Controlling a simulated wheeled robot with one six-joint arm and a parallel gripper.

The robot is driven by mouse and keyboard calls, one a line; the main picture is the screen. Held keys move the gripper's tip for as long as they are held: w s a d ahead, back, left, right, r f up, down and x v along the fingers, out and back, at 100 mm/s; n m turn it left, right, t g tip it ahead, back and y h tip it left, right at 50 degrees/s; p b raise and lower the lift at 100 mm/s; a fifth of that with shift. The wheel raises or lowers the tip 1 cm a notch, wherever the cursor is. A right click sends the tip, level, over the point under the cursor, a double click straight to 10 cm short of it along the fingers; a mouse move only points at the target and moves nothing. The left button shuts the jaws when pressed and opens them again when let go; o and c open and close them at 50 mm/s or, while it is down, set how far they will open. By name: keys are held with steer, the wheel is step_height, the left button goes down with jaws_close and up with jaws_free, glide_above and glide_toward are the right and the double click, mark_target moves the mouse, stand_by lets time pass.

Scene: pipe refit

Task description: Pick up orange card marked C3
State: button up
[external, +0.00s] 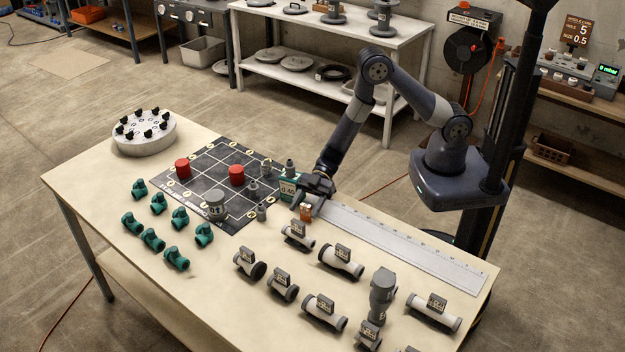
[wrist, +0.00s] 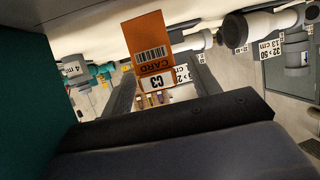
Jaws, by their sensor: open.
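The orange card marked C3 (wrist: 150,45) shows upside down in the wrist view, with a barcode and a white C3 label. In the external view it is a small orange piece (external: 306,212) at the front of my gripper, near the left end of the ruler. My gripper (external: 313,196) is low over the table. In the wrist view its two fingers (wrist: 163,88) are apart, with the card between or just beyond them. I cannot tell whether either finger touches the card. The card's lower part is partly hidden in the external view.
A teal box (external: 288,188) stands close to the left of my gripper. A long ruler (external: 400,246) lies to the right. Labelled pipe pieces (external: 341,262) lie in front. A dark grid board (external: 205,170) with red and grey parts and several green fittings (external: 152,240) are further left.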

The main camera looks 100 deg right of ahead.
steer(key=shift+c, duration=0.2)
steer(key=c, duration=1)
